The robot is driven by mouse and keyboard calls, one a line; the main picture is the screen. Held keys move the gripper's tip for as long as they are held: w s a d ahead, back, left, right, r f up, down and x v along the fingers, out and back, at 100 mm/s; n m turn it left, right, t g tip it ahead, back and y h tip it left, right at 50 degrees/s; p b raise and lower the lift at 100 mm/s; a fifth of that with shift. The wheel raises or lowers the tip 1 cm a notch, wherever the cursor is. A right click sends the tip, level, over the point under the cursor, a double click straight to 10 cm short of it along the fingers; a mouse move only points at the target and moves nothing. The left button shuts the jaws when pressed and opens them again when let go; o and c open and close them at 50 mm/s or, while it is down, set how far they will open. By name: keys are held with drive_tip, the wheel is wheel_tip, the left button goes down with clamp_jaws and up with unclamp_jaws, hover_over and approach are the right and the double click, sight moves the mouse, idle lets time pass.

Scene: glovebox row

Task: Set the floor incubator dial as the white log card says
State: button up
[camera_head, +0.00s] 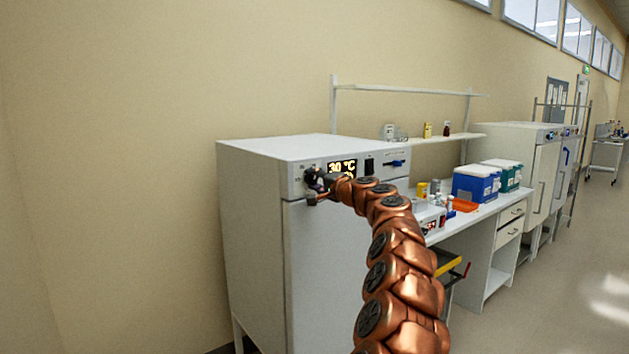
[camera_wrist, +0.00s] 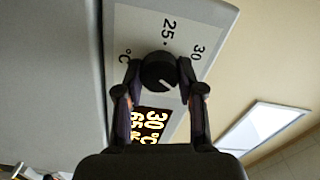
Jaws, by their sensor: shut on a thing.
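The floor incubator (camera_head: 250,200) is a white cabinet at the centre left of the head view. Its dial is mostly hidden there by my gripper (camera_head: 316,184) at the top front panel. In the wrist view the black dial (camera_wrist: 159,70) sits between the two fingers of my gripper (camera_wrist: 158,74), which is shut on it. A pale line marks the dial face. Printed 25 and 30 marks (camera_wrist: 168,28) show near it. The lit display (camera_wrist: 150,124) reads 30 °C, with a second line partly hidden by my gripper. I cannot make out a white log card.
A blue handle (camera_head: 396,163) and a dark switch (camera_head: 370,166) are right of the display. A bench (camera_head: 465,222) with blue and teal boxes and a yellow-edged cart stands to the right. Open floor (camera_head: 545,300) lies at the lower right.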

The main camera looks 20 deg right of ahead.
drive_tip(key=o, duration=1.1)
drive_tip(key=shift+o, duration=0.2)
drive_tip(key=shift+s, duration=0.1)
